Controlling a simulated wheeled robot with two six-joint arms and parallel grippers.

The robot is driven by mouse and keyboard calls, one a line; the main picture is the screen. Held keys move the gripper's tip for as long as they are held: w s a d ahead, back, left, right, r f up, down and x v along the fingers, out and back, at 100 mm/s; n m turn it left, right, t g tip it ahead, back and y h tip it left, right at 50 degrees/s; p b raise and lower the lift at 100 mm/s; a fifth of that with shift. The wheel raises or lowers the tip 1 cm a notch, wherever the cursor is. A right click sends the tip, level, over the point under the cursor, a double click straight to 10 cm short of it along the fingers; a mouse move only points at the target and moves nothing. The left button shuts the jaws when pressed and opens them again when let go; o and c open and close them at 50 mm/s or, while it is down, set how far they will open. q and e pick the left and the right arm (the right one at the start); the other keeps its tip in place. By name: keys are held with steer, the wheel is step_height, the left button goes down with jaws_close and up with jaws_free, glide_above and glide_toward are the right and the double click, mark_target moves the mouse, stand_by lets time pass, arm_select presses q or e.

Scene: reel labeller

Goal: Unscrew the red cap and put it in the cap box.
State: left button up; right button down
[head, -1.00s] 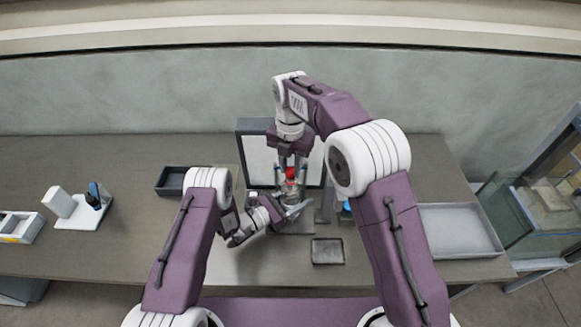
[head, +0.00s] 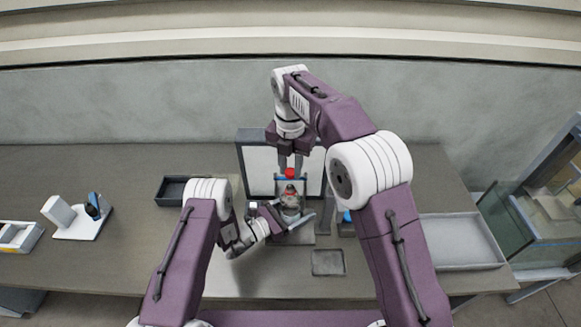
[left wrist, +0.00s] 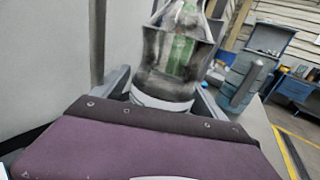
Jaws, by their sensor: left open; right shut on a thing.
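The red cap (head: 290,172) is between the fingertips of my right gripper (head: 290,167), which comes down from above and is shut on it. The clear bottle (head: 290,202) stands upright below, with a small gap seeming to show between its top and the cap. My left gripper (head: 288,219) is open, low down, with its fingers on either side of the bottle. The bottle also shows between the jaws in the left wrist view (left wrist: 172,65); its top is out of frame there. No box is clearly marked as the cap box.
A small grey tray (head: 328,262) lies in front of the bottle. A dark open box (head: 174,190) stands to the left. A pale panel in a dark frame (head: 258,170) stands behind the bottle. A large grey tray (head: 458,241) lies at the right.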

mark_target(282, 216)
arm_select(q)
steer(key=b+v, duration=0.2)
steer(key=v, duration=0.9)
steer(key=shift+s+a, duration=0.1)
steer(key=shift+a, duration=0.15)
arm_select(e)
step_height(282, 216, down, 2)
arm_select(q)
steer(key=shift+s+a, duration=0.15)
steer(key=shift+s, duration=0.05)
